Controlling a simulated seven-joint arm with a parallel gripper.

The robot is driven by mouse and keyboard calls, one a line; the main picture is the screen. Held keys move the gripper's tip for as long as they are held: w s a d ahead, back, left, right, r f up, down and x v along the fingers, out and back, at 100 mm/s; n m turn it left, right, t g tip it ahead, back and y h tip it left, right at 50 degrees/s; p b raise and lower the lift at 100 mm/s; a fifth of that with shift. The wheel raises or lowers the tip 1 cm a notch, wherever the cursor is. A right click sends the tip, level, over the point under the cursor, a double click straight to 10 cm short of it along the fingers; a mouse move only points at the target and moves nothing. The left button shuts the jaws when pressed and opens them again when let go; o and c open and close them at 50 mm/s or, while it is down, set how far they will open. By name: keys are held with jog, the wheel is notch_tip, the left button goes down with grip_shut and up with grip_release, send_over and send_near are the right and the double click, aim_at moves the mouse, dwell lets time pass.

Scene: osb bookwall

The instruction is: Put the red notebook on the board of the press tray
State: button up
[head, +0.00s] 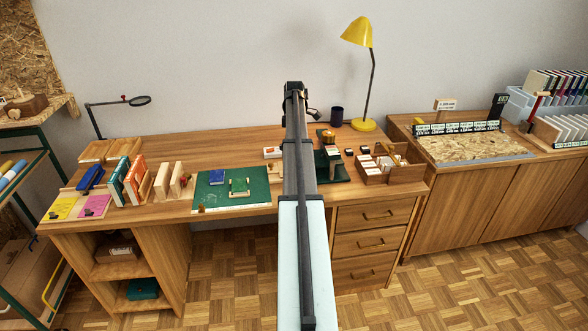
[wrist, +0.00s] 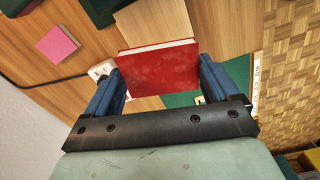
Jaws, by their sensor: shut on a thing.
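My gripper (wrist: 158,88) is shut on the red notebook (wrist: 158,66), with a blue finger at each side of it. The notebook's red cover and white page edge show in the wrist view. Behind it is a pale wooden surface (wrist: 155,22), which may be the board, with green beside it; I cannot tell whether they touch. In the head view my gripper (head: 294,88) is at the far end of my arm, before the wall, and the notebook is hidden. A shallow wooden tray (head: 97,152) stands at the desk's back left; I cannot tell if it is the press tray.
A green mat (head: 208,202) lies on the desk (head: 225,150), left of my arm. Upright books (head: 135,180) stand further left. A wooden box (head: 402,176) and a yellow lamp (head: 364,125) stand on the right. A pink pad (wrist: 58,44) lies near the wall side.

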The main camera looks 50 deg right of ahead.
jog(key=shift+d+n, duration=0.15)
jog(key=shift+n, duration=0.85)
jog(key=shift+f+n, duration=0.15)
jog(key=shift+n, duration=0.15)
notch_tip(320, 180, down, 10)
jog(key=shift+w+r, duration=0.1)
jog(key=shift+r, duration=0.05)
jog(key=o, duration=0.8)
notch_tip(320, 180, up, 12)
jog(key=shift+r, duration=0.1)
